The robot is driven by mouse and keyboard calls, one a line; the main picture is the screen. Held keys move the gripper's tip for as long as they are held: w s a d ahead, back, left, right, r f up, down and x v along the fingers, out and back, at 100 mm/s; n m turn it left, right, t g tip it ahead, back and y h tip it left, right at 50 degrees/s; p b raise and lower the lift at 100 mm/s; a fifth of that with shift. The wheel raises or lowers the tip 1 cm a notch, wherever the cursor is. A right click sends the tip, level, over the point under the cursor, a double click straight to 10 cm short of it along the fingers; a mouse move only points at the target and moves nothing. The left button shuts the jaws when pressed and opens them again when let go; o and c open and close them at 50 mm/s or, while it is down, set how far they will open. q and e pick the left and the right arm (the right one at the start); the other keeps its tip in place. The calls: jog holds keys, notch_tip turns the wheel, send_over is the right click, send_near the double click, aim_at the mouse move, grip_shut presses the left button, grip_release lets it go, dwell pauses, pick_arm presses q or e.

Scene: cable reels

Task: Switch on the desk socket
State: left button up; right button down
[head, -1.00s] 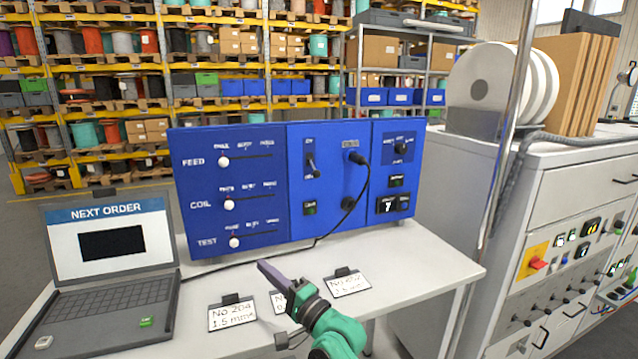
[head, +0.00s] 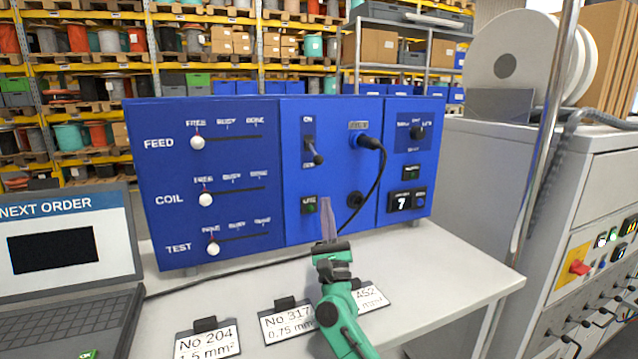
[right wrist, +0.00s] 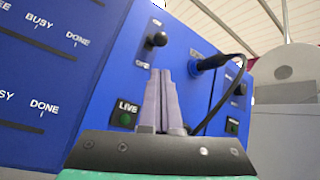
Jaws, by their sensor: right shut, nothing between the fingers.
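The blue panel (head: 265,215) stands on the desk. Its middle part has a toggle switch (head: 313,152) between ON above and a lower mark; the lever points outward and down. The switch also shows in the right wrist view (right wrist: 157,40), above my fingertips. A LIVE lamp (head: 308,205) below it looks dark green and also shows in the right wrist view (right wrist: 124,119). My right gripper (head: 326,203) is shut and empty, its fingers pointing up at the panel just below the switch, apart from the lever. My left gripper is not in view.
A black plug (head: 371,142) sits in the panel right of the switch; its cable (head: 378,185) hangs down and runs left across the desk. A laptop (head: 68,245) stands at left. Label cards (head: 289,322) lie at the desk's front. A grey cabinet (head: 545,180) stands at right.

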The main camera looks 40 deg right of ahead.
aim_at(314, 152)
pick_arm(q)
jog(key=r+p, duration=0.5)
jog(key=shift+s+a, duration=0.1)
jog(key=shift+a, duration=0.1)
pick_arm(e)
jog(key=x, duration=1)
jog(key=shift+w+f, duration=0.1)
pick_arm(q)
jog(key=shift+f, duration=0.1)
pick_arm(e)
jog(key=shift+d, duration=0.15)
